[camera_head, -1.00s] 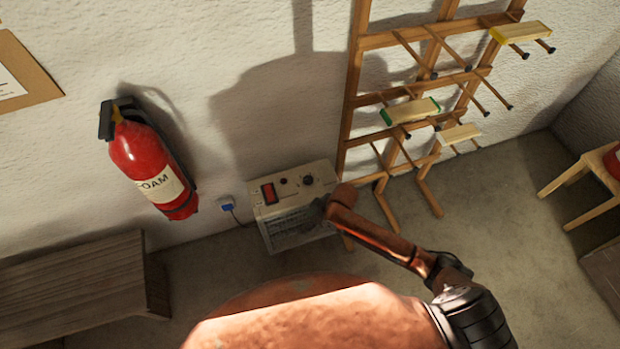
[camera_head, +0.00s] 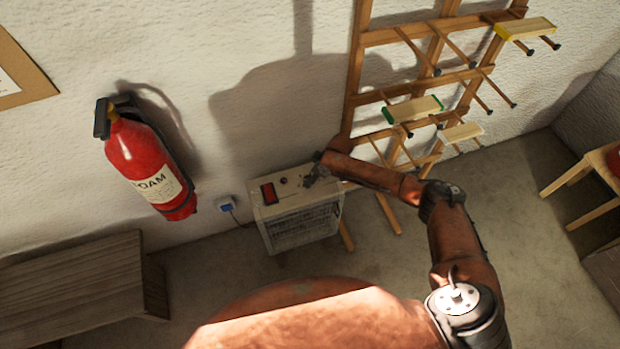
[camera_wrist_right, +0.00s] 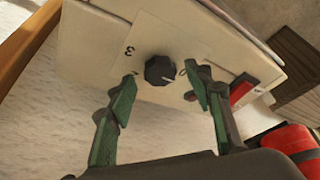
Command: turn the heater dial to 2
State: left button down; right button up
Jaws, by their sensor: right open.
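The heater (camera_head: 300,225) is a cream box standing on the floor against the wall. Its black dial (camera_wrist_right: 160,70) shows in the right wrist view on the top panel, with a small pale mark on its right side. A 3 is printed left of the dial, and a partly covered figure, seemingly 0, right of it. My right gripper (camera_wrist_right: 162,92) is open, its green-padded fingertips either side of the dial's near edge, apparently not touching it. In the head view my right gripper (camera_head: 313,173) hides the dial. My left gripper is out of view.
A red switch (camera_head: 268,192) sits left of the dial on the panel. A red extinguisher (camera_head: 145,160) hangs on the left wall. A blue plug (camera_head: 226,203) is beside the heater.

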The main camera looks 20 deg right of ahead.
jog(key=shift+x, duration=0.85)
jog(key=shift+r, duration=0.1)
jog(key=shift+c, duration=0.4)
jog(key=c, duration=1.1)
